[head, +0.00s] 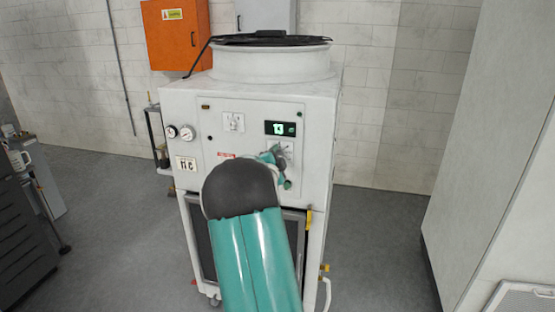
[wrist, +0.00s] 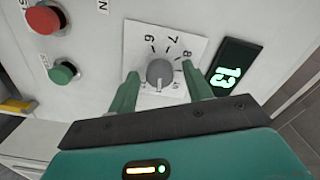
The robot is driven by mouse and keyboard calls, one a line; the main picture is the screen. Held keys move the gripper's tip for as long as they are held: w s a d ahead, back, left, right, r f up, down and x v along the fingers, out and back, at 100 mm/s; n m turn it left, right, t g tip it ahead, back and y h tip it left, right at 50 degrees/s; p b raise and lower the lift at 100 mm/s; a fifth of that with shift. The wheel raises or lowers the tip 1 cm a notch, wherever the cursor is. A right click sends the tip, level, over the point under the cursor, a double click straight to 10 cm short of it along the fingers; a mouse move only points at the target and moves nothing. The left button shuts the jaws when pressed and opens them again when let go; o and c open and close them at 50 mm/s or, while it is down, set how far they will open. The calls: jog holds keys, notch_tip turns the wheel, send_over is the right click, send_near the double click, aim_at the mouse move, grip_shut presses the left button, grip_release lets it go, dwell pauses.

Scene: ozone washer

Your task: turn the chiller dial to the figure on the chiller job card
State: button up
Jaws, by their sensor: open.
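The chiller dial (wrist: 160,73) is a grey round knob on a white scale plate (wrist: 140,40). Its pale pointer mark faces the bottom of the wrist view. The figures 6, 7 and 8 show on the plate; others are partly hidden by my fingers. My gripper (wrist: 161,78) is open, with one green finger on each side of the dial; I cannot tell whether they touch it. In the head view my gripper (head: 275,158) is at the panel and hides most of the dial.
The chiller (head: 180,105) has a green display (head: 280,128) reading 13, also in the wrist view (wrist: 235,68). A red button (wrist: 45,18) and a green button (wrist: 62,72) lie left of the dial. Two gauges (head: 187,132) sit on the left.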

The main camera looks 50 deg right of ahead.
jog(key=shift+a, duration=0.1)
jog(key=v, duration=1.3)
jog(key=shift+s+a, duration=0.2)
jog(key=shift+a, duration=0.05)
